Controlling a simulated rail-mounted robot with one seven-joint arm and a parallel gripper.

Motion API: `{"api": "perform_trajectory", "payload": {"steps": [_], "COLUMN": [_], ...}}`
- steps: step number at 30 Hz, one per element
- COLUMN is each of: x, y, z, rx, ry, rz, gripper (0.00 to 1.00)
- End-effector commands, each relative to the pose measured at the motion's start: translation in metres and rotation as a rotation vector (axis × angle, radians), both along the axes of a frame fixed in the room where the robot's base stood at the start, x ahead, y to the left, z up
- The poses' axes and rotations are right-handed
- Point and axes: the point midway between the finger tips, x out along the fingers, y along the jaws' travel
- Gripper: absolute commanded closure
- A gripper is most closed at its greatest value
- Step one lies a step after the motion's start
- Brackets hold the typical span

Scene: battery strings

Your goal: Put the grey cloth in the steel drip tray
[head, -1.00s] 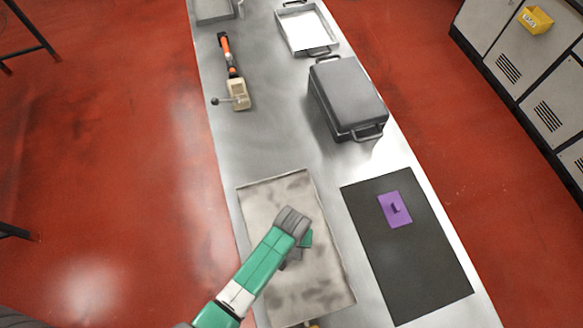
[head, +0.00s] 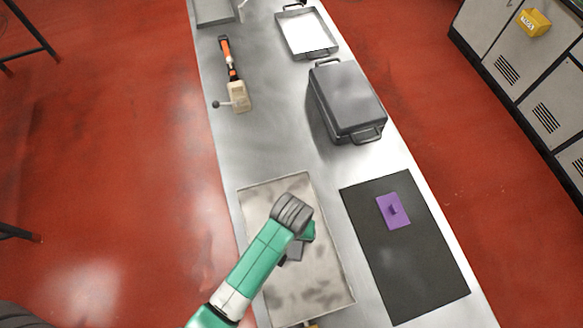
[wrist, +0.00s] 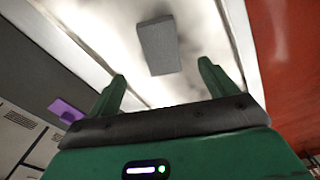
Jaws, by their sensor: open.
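The grey cloth (wrist: 158,46) is a small grey rectangle over the stained floor of the steel drip tray (wrist: 205,85), inside its walls; it appears to lie there. In the head view the tray (head: 325,285) is on the bench's near part, and the cloth (head: 293,252) shows partly, beside my arm. My gripper (wrist: 161,72) is open, its two green fingers apart. The cloth lies just beyond the fingertips in the wrist view, not clearly between them.
Right of the tray is a black mat (head: 400,265) with a purple block (head: 393,210). Farther back are a dark lidded case (head: 347,100), an orange-handled tool (head: 230,70) and a white-floored tray (head: 308,35). The bench middle behind the drip tray is clear.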

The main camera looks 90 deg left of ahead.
Motion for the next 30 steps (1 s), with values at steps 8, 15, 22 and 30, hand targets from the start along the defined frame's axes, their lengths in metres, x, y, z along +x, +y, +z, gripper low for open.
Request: {"api": "perform_trajectory", "payload": {"steps": [8,15,22,30], "x": [0.000,0.000,0.040,0.240], "y": [0.000,0.000,0.022,0.015], "z": [0.017,0.016,0.050,0.289], "rx": [-0.001,-0.001,0.121,0.709], "ry": [0.000,0.000,-0.089,-0.635], "rz": [0.000,0.000,-0.097,-0.568], "gripper": [0.15,0.15,0.15,0.15]}}
